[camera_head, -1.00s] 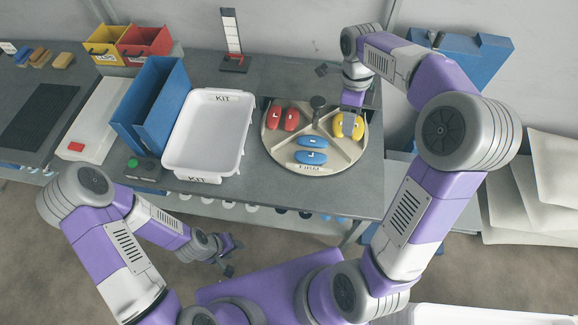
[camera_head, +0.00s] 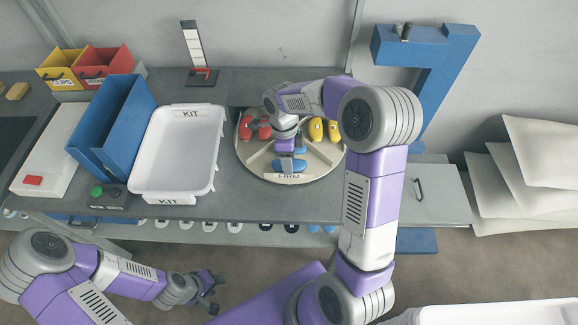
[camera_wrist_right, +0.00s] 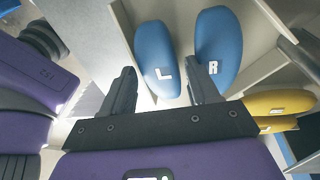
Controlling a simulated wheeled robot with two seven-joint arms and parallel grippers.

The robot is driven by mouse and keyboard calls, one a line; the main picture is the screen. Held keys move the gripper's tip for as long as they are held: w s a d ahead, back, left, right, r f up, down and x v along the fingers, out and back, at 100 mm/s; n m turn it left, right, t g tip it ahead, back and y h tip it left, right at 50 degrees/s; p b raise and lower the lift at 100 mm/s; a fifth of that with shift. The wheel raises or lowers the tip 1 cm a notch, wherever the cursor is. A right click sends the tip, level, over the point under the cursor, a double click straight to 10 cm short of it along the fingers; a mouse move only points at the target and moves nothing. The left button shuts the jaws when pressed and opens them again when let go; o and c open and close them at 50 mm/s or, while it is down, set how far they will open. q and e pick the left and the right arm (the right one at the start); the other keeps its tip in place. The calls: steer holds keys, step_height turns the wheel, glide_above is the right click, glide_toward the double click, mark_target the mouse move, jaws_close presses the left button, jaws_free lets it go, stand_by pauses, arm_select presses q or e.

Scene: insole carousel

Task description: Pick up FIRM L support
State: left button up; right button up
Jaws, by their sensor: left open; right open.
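The FIRM L support is a blue insole piece marked L (camera_wrist_right: 157,55), lying in the FIRM section of the round carousel (camera_head: 252,168). Its blue twin marked R (camera_wrist_right: 219,45) lies beside it. In the head view, my right gripper and wrist partly cover the blue pair; one blue piece (camera_head: 290,166) shows below the gripper. My right gripper (camera_wrist_right: 160,68) is open above the L support, with its fingertips on either side of the near end. I cannot tell how far above it is. My left gripper (camera_head: 212,291) is open and empty in front of the table, away from the carousel.
Red supports (camera_head: 255,128) and yellow supports (camera_head: 324,129) sit in other carousel sections, separated by raised dividers (camera_wrist_right: 285,60). A white KIT tray (camera_head: 180,150) stands left of the carousel, empty. A blue bin (camera_head: 112,125) stands beyond it.

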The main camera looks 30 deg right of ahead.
steer(key=c, duration=0.8)
steer(key=shift+r, duration=0.1)
